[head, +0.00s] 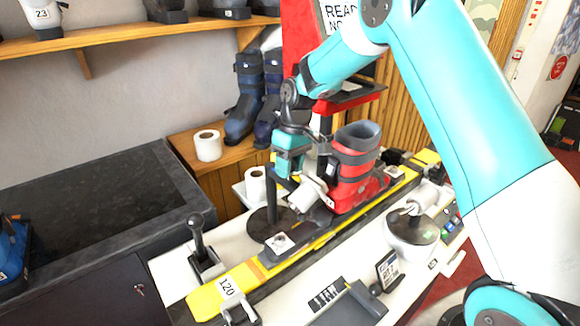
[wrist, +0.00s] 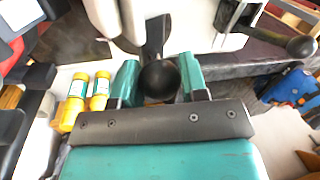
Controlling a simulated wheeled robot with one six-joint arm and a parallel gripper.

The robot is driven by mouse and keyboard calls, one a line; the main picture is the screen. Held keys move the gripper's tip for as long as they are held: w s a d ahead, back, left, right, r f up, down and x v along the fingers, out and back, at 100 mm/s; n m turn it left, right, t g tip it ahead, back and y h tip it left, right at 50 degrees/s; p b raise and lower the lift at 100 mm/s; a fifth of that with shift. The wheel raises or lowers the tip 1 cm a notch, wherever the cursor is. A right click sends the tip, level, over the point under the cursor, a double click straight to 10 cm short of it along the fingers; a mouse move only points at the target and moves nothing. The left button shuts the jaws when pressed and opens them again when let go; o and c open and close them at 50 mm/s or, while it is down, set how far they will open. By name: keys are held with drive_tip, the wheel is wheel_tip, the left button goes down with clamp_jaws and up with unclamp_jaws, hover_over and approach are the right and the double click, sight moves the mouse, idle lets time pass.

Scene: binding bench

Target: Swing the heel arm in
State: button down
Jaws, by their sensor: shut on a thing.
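The heel arm is a dark upright post (head: 271,197) on a round dark base, with a pale grey cylinder (head: 307,194) beside the red ski boot (head: 357,160). The boot stands on the yellow ski (head: 240,284). My gripper (head: 287,172) is at the top of the heel arm, left of the boot. In the wrist view, my gripper's teal fingers (wrist: 158,84) are closed on either side of a black ball knob (wrist: 158,76) on a dark handle. The exact join between knob and arm is hidden by my gripper in the head view.
A black-knobbed lever (head: 197,232) stands at the ski's left end. White rolls (head: 208,145) sit behind. A round-based device (head: 412,235) and a small display (head: 387,268) stand in front. Yellow-capped bottles (wrist: 75,100) and a blue boot (wrist: 290,92) show in the wrist view.

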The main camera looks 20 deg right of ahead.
drive_tip(key=shift+d+r, duration=0.1)
drive_tip(key=c, duration=0.7)
unclamp_jaws()
drive_tip(key=d+r, duration=0.1)
drive_tip(key=r, duration=0.4)
drive_tip(key=w+d+r, duration=0.1)
drive_tip(key=r, duration=0.5)
drive_tip(key=d+r, duration=0.1)
drive_tip(key=r, duration=0.5)
drive_tip(key=shift+w+p, duration=0.25)
drive_tip(key=shift+p, duration=0.15)
drive_tip(key=shift+s, duration=0.1)
